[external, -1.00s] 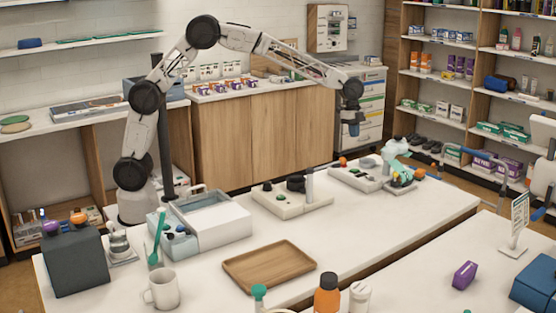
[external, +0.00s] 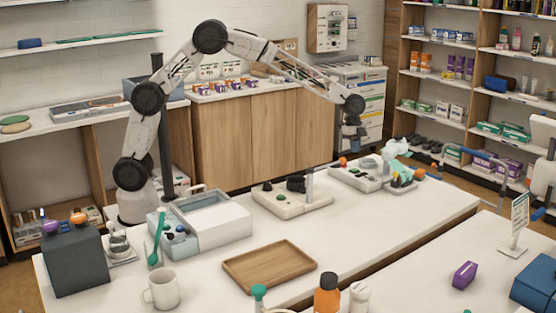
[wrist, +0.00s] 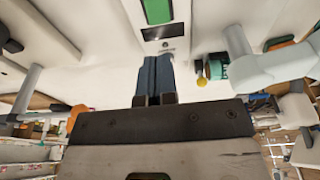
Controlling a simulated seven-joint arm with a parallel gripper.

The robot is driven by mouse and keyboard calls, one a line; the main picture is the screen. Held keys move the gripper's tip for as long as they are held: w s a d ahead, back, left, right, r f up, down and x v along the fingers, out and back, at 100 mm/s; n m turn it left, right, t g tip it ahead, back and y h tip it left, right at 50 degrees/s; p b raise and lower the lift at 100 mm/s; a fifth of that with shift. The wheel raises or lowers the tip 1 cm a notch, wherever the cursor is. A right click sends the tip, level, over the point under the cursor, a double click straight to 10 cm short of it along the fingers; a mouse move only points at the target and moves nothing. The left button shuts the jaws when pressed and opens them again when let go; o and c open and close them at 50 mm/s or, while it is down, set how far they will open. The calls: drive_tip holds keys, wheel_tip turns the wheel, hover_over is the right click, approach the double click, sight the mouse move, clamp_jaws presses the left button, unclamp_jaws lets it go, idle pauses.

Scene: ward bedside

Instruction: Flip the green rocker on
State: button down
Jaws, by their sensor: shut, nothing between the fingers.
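The green rocker (wrist: 158,10) shows at the top edge of the wrist view, set in a white panel (wrist: 120,22) and partly cut off by the frame. A small dark window (wrist: 162,33) lies between it and my fingertips. My gripper (wrist: 155,62) is shut, its two dark blue fingers together with nothing between them. The fingertips point towards the panel, just below the window in the picture; the gap to the panel is hard to judge. In the external view my gripper (external: 353,147) hangs above the white unit (external: 345,176) at the table's far end.
In the wrist view a grey post (wrist: 25,92) and an orange knob (wrist: 78,116) stand left, and a pale bar (wrist: 270,66) with a teal part (wrist: 216,66) right. Another white unit (external: 285,208) and a wooden tray (external: 270,268) are on the table, with bare surface between.

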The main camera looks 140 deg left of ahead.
sight(354, 169)
drive_tip(key=shift+w+f, duration=0.25)
drive_tip(key=shift+f, duration=1)
drive_tip(key=shift+w+f, duration=0.2)
drive_tip(key=shift+f, duration=1.05)
drive_tip(key=shift+w+f, duration=0.25)
drive_tip(key=shift+f, duration=1)
drive_tip(key=shift+f, duration=0.1)
drive_tip(key=shift+w+f+g, duration=0.3)
drive_tip(key=shift+f+g, duration=0.15)
drive_tip(key=shift+g, duration=0.15)
drive_tip(key=shift+s+f, duration=0.1)
drive_tip(key=shift+s, duration=0.05)
drive_tip(key=shift+s+d+f, duration=0.1)
drive_tip(key=shift+f, duration=0.05)
drive_tip(key=shift+s, duration=0.75)
drive_tip(key=shift+r, duration=0.3)
wheel_tip(354, 169, up, 14)
drive_tip(key=shift+s+r, duration=0.2)
drive_tip(key=shift+s, duration=0.25)
